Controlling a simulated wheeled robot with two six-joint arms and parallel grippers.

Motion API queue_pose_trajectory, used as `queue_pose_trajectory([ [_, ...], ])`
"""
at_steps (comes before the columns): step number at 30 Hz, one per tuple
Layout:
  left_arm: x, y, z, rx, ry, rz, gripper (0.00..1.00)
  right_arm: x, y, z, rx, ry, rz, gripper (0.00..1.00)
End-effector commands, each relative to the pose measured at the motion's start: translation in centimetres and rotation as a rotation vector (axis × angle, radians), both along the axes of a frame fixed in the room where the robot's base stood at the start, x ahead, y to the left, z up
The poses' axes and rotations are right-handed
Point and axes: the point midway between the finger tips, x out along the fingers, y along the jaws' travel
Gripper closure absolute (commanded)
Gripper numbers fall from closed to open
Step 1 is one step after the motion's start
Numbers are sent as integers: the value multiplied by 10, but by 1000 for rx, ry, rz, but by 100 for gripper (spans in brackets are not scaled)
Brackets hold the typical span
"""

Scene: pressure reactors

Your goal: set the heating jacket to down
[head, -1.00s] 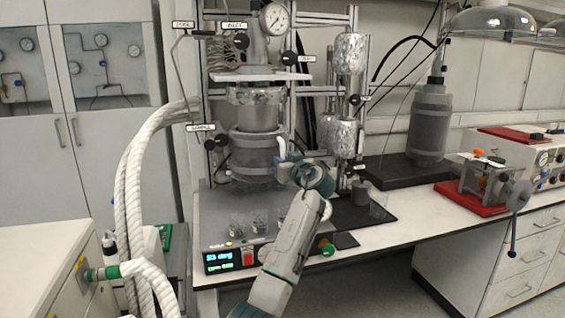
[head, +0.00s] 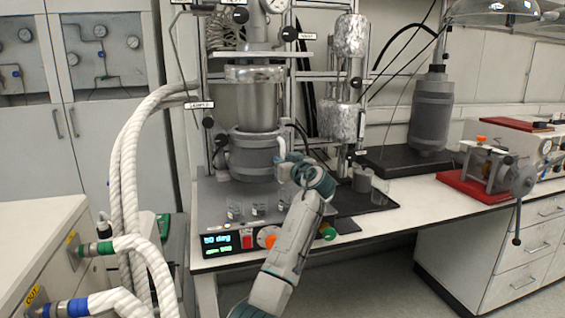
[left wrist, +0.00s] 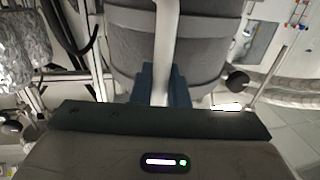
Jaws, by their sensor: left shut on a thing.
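The heating jacket (head: 250,158) is a dark grey banded cylinder low around the steel reactor vessel (head: 256,103). A tall bare stretch of vessel shows above it, and its base is close over the grey hotplate unit (head: 212,217). A white handle (head: 281,146) stands at its right front side. My left gripper (head: 283,161) is shut on this handle. In the left wrist view, the blue fingers (left wrist: 165,88) sit either side of the white handle (left wrist: 166,45), with the jacket (left wrist: 205,50) behind. My right gripper is not in view.
Small glass beakers (head: 257,208) stand on the hotplate unit, left of my arm. Foil-wrapped columns (head: 341,119) stand right of the vessel. White hoses (head: 125,170) run at the left. A red-based device (head: 487,185) is on the right bench.

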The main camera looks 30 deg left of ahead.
Motion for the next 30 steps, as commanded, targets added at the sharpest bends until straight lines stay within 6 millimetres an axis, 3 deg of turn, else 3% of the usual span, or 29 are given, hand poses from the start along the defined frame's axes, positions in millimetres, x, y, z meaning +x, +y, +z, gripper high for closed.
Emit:
queue_pose_trajectory([
  [14, 0, -1, -11, -6, 11, 2, 100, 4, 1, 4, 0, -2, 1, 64],
  [15, 0, -1, -11, -7, 12, 2, 82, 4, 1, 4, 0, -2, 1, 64],
  [18, 0, -1, -10, -6, 10, 1, 67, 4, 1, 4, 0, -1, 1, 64],
  [26, 0, -1, -6, -3, 5, 1, 67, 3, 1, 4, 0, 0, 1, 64],
  [30, -5, -12, -7, -3, 3, -2, 67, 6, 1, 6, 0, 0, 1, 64],
])
